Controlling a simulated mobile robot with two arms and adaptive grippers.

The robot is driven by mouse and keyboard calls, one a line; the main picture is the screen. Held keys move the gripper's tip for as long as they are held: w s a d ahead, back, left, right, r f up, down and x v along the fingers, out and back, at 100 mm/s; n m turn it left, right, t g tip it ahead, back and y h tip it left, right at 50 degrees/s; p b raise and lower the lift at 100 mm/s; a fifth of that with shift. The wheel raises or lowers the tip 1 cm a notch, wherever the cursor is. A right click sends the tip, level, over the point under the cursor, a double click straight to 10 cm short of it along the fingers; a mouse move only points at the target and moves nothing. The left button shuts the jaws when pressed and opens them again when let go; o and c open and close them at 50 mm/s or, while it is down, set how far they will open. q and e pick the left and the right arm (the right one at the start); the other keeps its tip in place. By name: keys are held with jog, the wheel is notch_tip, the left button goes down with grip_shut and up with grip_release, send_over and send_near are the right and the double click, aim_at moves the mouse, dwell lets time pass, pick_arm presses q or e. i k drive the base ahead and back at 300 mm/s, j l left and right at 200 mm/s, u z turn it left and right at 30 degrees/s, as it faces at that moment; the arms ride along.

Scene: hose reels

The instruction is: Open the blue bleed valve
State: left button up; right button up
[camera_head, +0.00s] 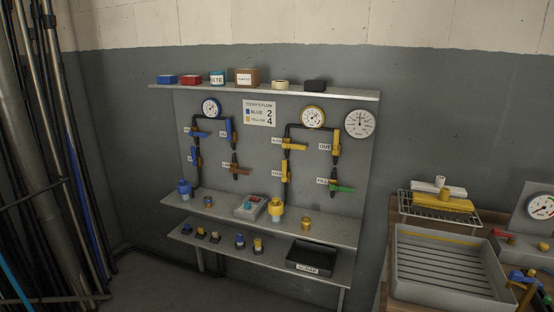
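A panel (262,152) on the back wall carries pipework with small lever valves. On its left, blue-side half are a horizontal blue lever (200,133), an upright blue lever (194,156) below it, another upright blue lever (229,127) to the right, and a brown-orange horizontal lever (238,170) below that. Their small labels are too small to read, so I cannot tell which is the bleed valve. Neither of my grippers is in view.
The yellow half has yellow levers (292,146) and a green lever (341,188). Shelves below hold a blue fitting (184,188), a control box (249,206) and a black bin (312,257). A grey tray (400,286) stands right; poles (52,130) stand left.

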aim_at(192, 133)
jog(key=i+l+u, duration=0.3)
jog(key=i+u, duration=0.2)
jog(key=i+l+u, duration=0.5)
jog(key=i+l, duration=0.05)
